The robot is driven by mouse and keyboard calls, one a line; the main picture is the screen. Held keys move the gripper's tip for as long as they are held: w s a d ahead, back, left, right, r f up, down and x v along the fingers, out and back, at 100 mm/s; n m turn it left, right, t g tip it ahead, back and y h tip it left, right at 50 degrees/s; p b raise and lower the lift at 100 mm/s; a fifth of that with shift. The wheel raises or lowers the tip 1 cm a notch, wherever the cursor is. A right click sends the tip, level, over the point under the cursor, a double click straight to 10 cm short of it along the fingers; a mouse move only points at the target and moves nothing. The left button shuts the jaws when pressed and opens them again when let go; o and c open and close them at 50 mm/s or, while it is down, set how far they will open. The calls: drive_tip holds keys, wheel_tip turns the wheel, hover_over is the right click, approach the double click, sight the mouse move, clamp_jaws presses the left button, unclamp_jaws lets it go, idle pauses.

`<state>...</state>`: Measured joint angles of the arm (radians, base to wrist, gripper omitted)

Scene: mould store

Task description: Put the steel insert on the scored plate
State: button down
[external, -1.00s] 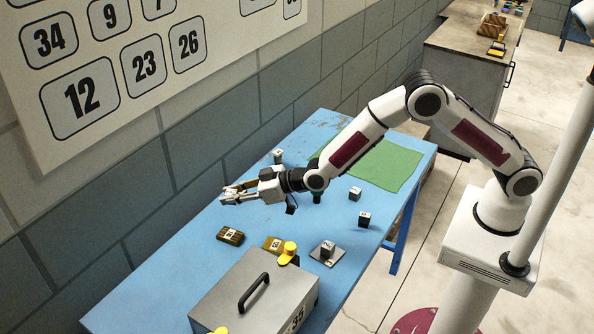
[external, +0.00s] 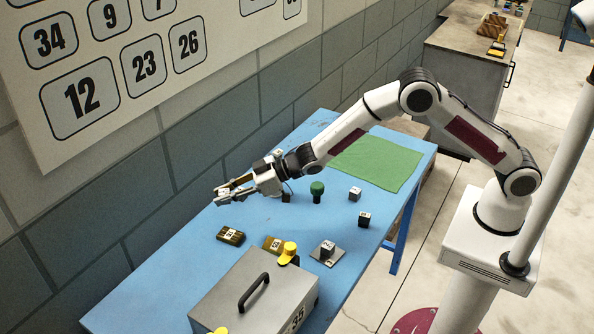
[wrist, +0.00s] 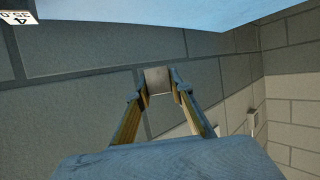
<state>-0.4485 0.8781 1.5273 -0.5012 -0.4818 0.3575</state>
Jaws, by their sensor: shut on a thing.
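My gripper (external: 222,192) is shut on a small pale grey block, the steel insert (wrist: 157,80), above the left part of the blue table. The block sits between the fingertips in the wrist view; in the external view it is small and hard to make out. A dark grey flat plate (external: 338,260), which may be the scored plate, lies to the right of my gripper, near the metal case. A small numbered block (external: 327,247) stands on this plate. Its surface marks are too small to tell.
A grey case (external: 235,300) with a black handle fills the table's near end. A green knob (external: 317,188) and small blocks (external: 355,193) (external: 364,219) stand to the right. A green mat (external: 385,165) lies at the far end.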

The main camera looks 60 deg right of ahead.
drive_tip(key=shift+s+a+f+n+g+y, duration=0.15)
drive_tip(key=shift+s+a+n+y, duration=0.1)
drive_tip(key=shift+s+a, duration=0.25)
drive_tip(key=shift+s+a+f+n+g+y, duration=0.15)
drive_tip(key=shift+s+a+n+y, duration=0.1)
drive_tip(key=shift+s+a, duration=0.25)
drive_tip(key=shift+w+a, duration=0.1)
hover_over(230, 234)
drive_tip(key=shift+a+f, duration=0.1)
drive_tip(key=shift+f, duration=2.95)
drive_tip(key=shift+f, duration=1.9)
drive_tip(key=shift+f, duration=0.15)
drive_tip(key=c, duration=1.8)
unclamp_jaws()
